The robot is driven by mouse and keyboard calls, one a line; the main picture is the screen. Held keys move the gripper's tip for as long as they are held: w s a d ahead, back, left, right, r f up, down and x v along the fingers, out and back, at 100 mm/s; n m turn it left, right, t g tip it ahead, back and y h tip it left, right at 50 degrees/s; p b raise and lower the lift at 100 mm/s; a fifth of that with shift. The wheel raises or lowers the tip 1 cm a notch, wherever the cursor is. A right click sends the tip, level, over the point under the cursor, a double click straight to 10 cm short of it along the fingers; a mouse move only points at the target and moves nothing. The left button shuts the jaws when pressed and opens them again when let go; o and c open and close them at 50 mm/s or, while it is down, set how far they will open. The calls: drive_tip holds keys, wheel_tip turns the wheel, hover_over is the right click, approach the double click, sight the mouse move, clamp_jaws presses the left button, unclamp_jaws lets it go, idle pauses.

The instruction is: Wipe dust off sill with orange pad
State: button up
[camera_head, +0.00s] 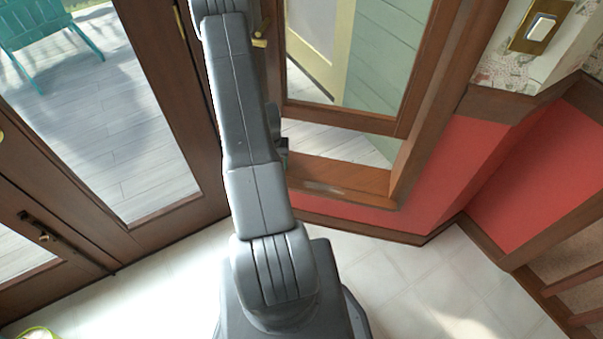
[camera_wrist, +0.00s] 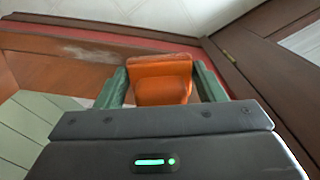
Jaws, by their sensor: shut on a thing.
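The orange pad (camera_wrist: 162,88) is held between the two green fingers of my gripper (camera_wrist: 160,72) in the wrist view. The wooden sill (camera_head: 372,181) is below the window at the centre right of the head view. It also shows in the wrist view (camera_wrist: 30,42). A pale dust smear (camera_head: 322,187) lies along the sill; in the wrist view the dust (camera_wrist: 92,54) is left of the pad. The pad is over or near the sill; I cannot tell whether it touches. My arm hides the pad in the head view.
A dark wooden glass door (camera_head: 130,225) stands at the left. The window frame (camera_head: 415,100) rises right of the sill, beside a red wall (camera_head: 455,160). A light switch (camera_head: 541,27) is at the upper right. The pale tiled floor (camera_head: 420,285) is open at the lower right.

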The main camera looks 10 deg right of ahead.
drive_tip(key=w+d+f+m+b, duration=0.2)
drive_tip(key=d+f+b, duration=0.3)
drive_tip(key=b, duration=0.5)
drive_tip(key=w+d+f+m+b, duration=0.2)
drive_tip(key=d+f+m+b, duration=0.2)
drive_tip(key=b, duration=0.6)
wheel_tip(320, 180, down, 2)
drive_tip(key=d, duration=0.2)
drive_tip(key=shift+w+d+b, duration=0.2)
drive_tip(key=shift+d+b, duration=0.15)
drive_tip(key=shift+f, duration=0.2)
